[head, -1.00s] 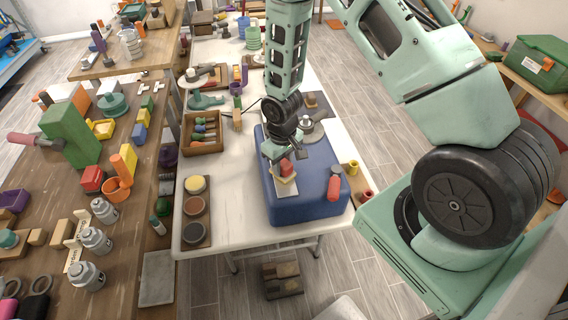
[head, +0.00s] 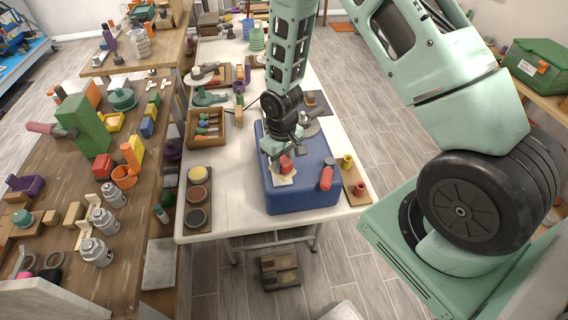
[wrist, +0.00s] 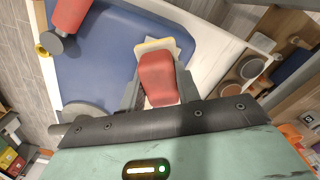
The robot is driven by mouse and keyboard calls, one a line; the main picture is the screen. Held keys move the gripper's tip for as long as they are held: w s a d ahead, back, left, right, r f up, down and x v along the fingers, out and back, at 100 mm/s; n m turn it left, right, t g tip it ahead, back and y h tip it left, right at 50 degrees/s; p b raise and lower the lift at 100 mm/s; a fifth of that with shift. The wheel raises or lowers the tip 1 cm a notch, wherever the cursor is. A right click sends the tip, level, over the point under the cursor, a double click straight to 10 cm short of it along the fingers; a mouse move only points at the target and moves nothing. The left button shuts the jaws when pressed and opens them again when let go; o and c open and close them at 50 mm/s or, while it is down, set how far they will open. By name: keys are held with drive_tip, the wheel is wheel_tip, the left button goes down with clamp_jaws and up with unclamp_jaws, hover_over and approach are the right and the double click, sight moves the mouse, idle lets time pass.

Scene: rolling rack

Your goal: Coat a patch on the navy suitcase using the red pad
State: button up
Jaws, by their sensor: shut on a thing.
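The navy suitcase (head: 300,198) lies flat on the white table; its blue top also fills much of the wrist view (wrist: 98,62). My gripper (head: 283,161) is shut on the red pad (head: 286,165), which shows between the fingers in the wrist view (wrist: 157,78). The pad has a red grip and a pale cream base. It sits low over a pale patch (head: 284,180) on the suitcase top and hides part of it. Whether the base touches the surface is hard to tell.
A red cylinder (head: 326,178) lies on the suitcase, right of the pad. A wooden tray with yellow, dark red and grey round pots (head: 198,194) stands on the table at left. A board with yellow and red cups (head: 352,180) is at right. Bare table lies between tray and suitcase.

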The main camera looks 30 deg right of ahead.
drive_tip(key=shift+r+p, duration=1.4)
drive_tip(key=shift+r, duration=0.9)
